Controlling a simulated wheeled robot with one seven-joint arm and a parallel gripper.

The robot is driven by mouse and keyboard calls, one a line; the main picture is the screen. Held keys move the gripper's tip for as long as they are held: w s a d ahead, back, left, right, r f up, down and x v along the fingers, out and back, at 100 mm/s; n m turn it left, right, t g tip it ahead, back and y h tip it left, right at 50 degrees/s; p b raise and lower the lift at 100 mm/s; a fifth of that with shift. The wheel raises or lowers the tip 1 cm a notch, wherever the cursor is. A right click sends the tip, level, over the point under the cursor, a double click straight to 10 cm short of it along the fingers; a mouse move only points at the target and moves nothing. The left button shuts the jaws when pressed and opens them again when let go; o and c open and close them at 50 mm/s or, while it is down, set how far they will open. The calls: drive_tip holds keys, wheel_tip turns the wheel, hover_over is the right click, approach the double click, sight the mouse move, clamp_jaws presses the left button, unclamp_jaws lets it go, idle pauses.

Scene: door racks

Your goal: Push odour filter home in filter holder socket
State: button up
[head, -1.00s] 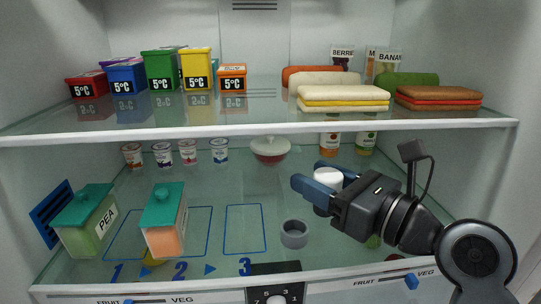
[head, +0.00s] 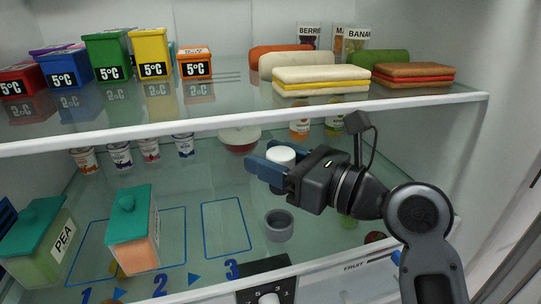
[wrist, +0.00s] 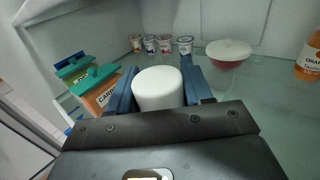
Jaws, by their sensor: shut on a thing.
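The odour filter, a white cylinder (head: 281,155), is held between the blue fingers of my gripper (head: 268,166). In the wrist view the white filter (wrist: 158,88) sits between the two fingers (wrist: 158,84), which are shut on it. The filter holder socket looks to be the grey round cup (head: 279,226) on the lower glass shelf. My gripper is above and behind the cup, apart from it. The cup is not seen in the wrist view. The filter's lower part is hidden by the gripper in the head view.
A teal-lidded box (head: 134,228) and a PEA box (head: 38,240) stand at left. A bowl (head: 239,138) and several yogurt cups stand behind. The upper shelf (head: 240,118) hangs over the back. An outlined area 3 (head: 227,228) is empty. A dial (head: 266,281) is at the front.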

drive_tip(key=shift+f+b, duration=0.95)
drive_tip(key=shift+f, duration=1.75)
drive_tip(key=shift+p, duration=1.15)
drive_tip(key=shift+f+b, duration=0.65)
drive_tip(key=shift+f, duration=1.25)
drive_tip(key=o, duration=1.1)
drive_tip(key=shift+d+f, duration=0.1)
drive_tip(key=shift+b+v, duration=0.6)
drive_tip(key=shift+v, duration=3.25)
